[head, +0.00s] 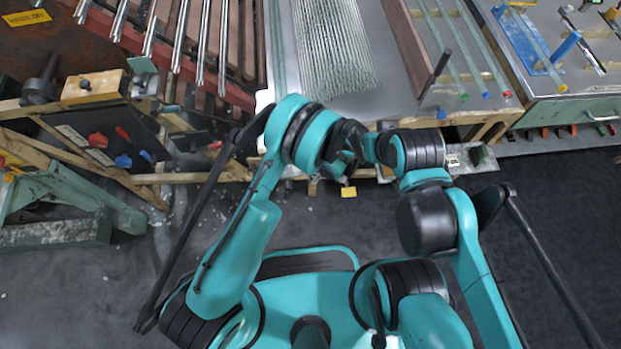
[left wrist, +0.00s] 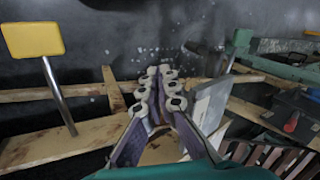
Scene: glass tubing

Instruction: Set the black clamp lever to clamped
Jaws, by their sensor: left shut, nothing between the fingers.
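A black lever (head: 436,74) stands tilted beside a clear panel with tubes at the upper right of the head view. I cannot tell its setting, and the left wrist view does not clearly show it. My left gripper (head: 345,160) is in the middle of the head view at the bench's front edge, partly hidden by my own arm links. In the left wrist view my left gripper (left wrist: 158,75) is shut, its fingers together with nothing between them. It is well apart from the lever. My right gripper cannot be made out.
Wooden beams (left wrist: 60,145) and a yellow tag (left wrist: 33,40) on a metal rod lie near my left gripper. A dark panel with red and blue knobs (head: 97,140) is at the left. Glass tubes (head: 335,45) lie on the bench. Dark floor (head: 560,200) is open at the right.

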